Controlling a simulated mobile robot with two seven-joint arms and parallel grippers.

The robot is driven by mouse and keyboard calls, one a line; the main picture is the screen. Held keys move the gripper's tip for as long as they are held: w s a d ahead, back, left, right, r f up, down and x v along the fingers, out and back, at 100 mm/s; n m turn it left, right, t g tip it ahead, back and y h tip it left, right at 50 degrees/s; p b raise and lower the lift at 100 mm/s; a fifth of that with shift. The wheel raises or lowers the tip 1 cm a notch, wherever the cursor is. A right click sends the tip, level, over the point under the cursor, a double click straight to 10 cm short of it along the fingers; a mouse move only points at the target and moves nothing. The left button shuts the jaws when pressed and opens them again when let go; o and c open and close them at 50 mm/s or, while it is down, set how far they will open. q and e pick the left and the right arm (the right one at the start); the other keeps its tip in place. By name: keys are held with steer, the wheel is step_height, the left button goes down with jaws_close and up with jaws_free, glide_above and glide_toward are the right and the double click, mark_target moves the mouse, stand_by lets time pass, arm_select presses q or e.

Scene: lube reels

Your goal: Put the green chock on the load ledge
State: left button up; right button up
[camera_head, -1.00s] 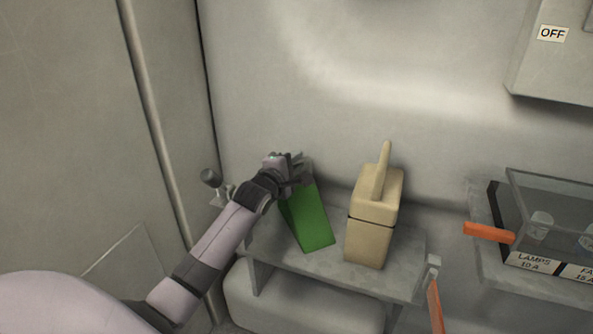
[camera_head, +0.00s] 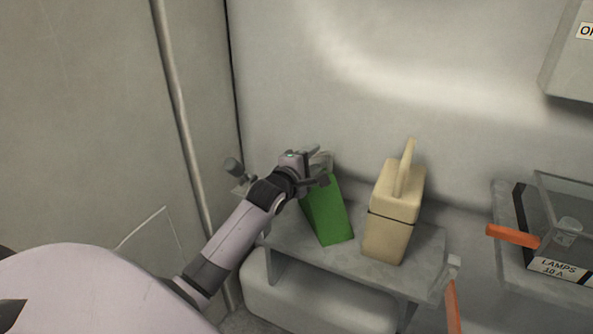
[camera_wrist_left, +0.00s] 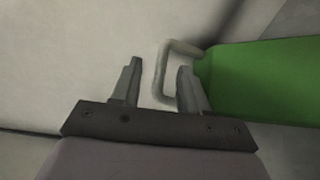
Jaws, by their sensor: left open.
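The green chock (camera_head: 331,218) is a tilted block on the left part of a grey shelf (camera_head: 345,262); no label tells whether this is the load ledge. The chock has a pale loop handle, which shows in the left wrist view (camera_wrist_left: 163,68) beside the green body (camera_wrist_left: 265,85). My left gripper (camera_head: 318,172) is at the chock's top end, with its arm coming from the lower left. In the left wrist view its two fingers (camera_wrist_left: 158,88) are apart, and the handle's outer bar shows between them. I cannot tell whether they touch it. My right gripper is not in view.
A beige can-like object (camera_head: 393,222) with an upright handle stands right of the chock. A clear-lidded box (camera_head: 570,220) with an orange handle (camera_head: 512,236) is further right. A wall stands close behind the shelf, and a knobbed lever (camera_head: 234,167) is left of my gripper.

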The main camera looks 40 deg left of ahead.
arm_select(q)
steer(key=s+d+r+p, duration=0.1)
steer(key=s+p, duration=0.1)
steer(key=s, duration=0.7)
steer(key=s+d+f+m+g+h, duration=0.5)
steer(key=s+d+f+m, duration=1.3)
steer(key=m, duration=0.6)
steer(key=s+f+g, duration=0.1)
steer(key=s+f, duration=0.1)
steer(key=s, duration=0.1)
steer(key=shift+d, duration=0.15)
steer(key=shift+s, duration=0.1)
step_height(320, 180, up, 12)
steer(key=a+p, duration=0.1)
steer(key=p, duration=1.2)
steer(key=shift+s+a+f+y+p, duration=0.15)
steer(key=shift+s+a+y+p, duration=0.15)
steer(key=shift+s+p, duration=0.15)
